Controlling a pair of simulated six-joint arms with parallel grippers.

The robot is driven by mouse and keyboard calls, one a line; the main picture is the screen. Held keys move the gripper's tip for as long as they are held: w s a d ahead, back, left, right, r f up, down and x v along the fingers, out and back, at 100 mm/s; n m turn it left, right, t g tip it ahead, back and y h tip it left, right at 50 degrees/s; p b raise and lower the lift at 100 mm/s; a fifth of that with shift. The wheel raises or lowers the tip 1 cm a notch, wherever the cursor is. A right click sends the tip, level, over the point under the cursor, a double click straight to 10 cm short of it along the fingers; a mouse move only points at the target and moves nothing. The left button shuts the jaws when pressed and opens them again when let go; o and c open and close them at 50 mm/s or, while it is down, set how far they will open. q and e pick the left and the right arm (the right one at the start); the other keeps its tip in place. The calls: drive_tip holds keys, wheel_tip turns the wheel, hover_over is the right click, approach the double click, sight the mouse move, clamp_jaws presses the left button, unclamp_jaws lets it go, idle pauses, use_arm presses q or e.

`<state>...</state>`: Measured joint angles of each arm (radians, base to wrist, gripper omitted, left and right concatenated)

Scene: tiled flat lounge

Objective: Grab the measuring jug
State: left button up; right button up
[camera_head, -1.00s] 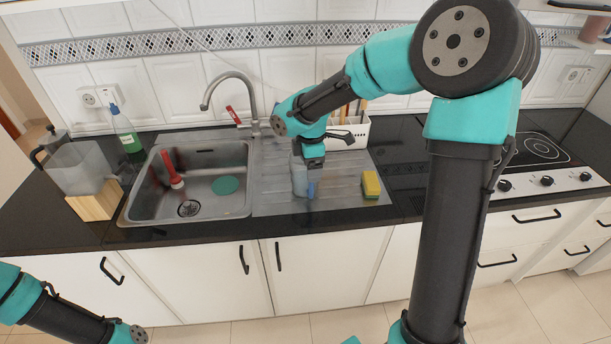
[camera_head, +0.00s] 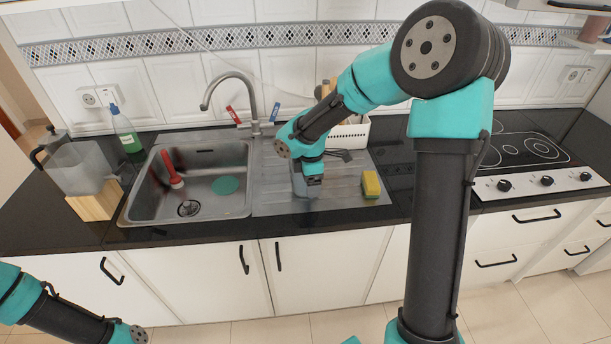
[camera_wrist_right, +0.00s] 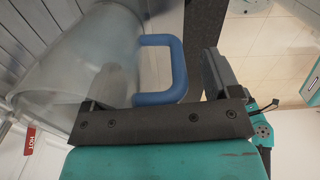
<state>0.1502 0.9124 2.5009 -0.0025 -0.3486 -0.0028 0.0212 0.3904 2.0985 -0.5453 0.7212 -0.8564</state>
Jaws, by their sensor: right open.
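The measuring jug (camera_head: 301,186) is translucent and stands on the ribbed steel drainer, partly hidden behind my right gripper (camera_head: 314,182). In the right wrist view the jug's clear body (camera_wrist_right: 85,65) fills the left side, and its blue handle (camera_wrist_right: 178,70) sticks out to the right. My right gripper (camera_wrist_right: 155,85) is open there, with the handle between its two fingers. One finger shows in front of the jug's body and the other is beyond the handle's outer side. The fingers are not closed on it. Only part of my left arm shows at the bottom left of the head view; its gripper is out of frame.
A yellow-green sponge (camera_head: 371,184) lies right of the jug. The sink (camera_head: 200,200) with a red brush (camera_head: 173,170) is to the left. The tap (camera_head: 254,105) and a white utensil holder (camera_head: 350,133) stand behind. A hob (camera_head: 525,150) is at the right.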

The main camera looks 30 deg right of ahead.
drive_tip(key=shift+c, duration=0.4)
drive_tip(key=c, duration=1.1)
drive_tip(key=shift+c, duration=0.2)
drive_tip(key=shift+r, duration=0.2)
drive_tip(key=shift+r, duration=1.6)
drive_tip(key=s+a+r, duration=0.1)
drive_tip(key=s+a, duration=0.7)
drive_tip(key=s, duration=0.5)
drive_tip(key=shift+s+a+r, duration=0.15)
drive_tip(key=shift+a+r, duration=0.05)
drive_tip(key=shift+a, duration=0.1)
